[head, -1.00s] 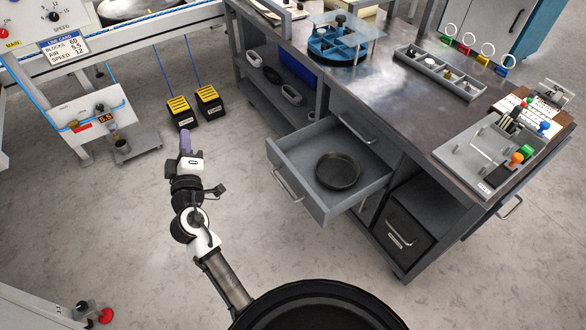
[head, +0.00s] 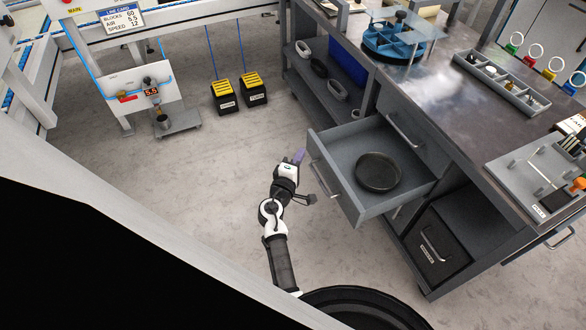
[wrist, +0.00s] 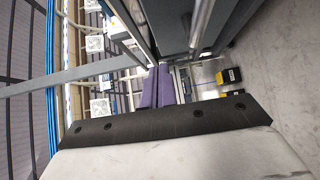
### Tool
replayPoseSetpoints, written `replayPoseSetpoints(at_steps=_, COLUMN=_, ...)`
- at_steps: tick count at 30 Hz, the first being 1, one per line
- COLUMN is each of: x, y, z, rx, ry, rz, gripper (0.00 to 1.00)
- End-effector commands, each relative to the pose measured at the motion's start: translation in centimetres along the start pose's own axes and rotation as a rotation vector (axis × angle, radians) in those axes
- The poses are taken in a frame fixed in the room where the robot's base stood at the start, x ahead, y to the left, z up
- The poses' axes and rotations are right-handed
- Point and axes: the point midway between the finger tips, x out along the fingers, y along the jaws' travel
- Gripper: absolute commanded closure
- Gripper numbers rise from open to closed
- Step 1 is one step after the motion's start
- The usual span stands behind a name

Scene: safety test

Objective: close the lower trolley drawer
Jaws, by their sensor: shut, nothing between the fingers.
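The lower trolley drawer (head: 345,148) is grey and stands pulled well out of the workbench trolley, below a shut drawer with a bar handle (head: 405,130). Its own bar handle (head: 326,184) is on the front face, at the left in the head view. A dark round pan (head: 378,171) lies inside it. My gripper (head: 299,157) is just left of the drawer front in the head view and appears apart from it. Its purple fingers are shut together and empty; they also show in the wrist view (wrist: 157,88).
A black box with a handle (head: 436,243) sits in the trolley's lower bay. Two yellow-topped pedals (head: 238,92) stand on the floor behind my gripper. A small cart (head: 170,122) stands further left. The floor (head: 190,190) left of my arm is clear.

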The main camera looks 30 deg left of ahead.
Motion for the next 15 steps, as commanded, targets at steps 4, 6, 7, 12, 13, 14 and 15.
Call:
replayPoseSetpoints(at_steps=4, x=1.6, y=0.1, z=1.8, rx=0.001, ry=-0.003, rz=-0.001, gripper=1.00)
replayPoseSetpoints(at_steps=6, x=2.1, y=0.1, z=2.2, rx=0.000, ry=-0.001, rz=-0.001, gripper=1.00)
replayPoseSetpoints(at_steps=7, x=2.3, y=0.1, z=2.4, rx=0.000, ry=-0.001, rz=-0.001, gripper=1.00)
replayPoseSetpoints(at_steps=12, x=2.7, y=0.0, z=2.8, rx=0.001, ry=0.001, rz=0.000, gripper=1.00)
replayPoseSetpoints(at_steps=13, x=2.8, y=0.0, z=2.8, rx=0.001, ry=0.001, rz=0.000, gripper=1.00)
replayPoseSetpoints(at_steps=14, x=2.8, y=0.0, z=2.8, rx=0.001, ry=0.001, rz=0.000, gripper=1.00)
replayPoseSetpoints(at_steps=15, x=2.8, y=0.0, z=2.8, rx=0.001, ry=0.001, rz=0.000, gripper=1.00)
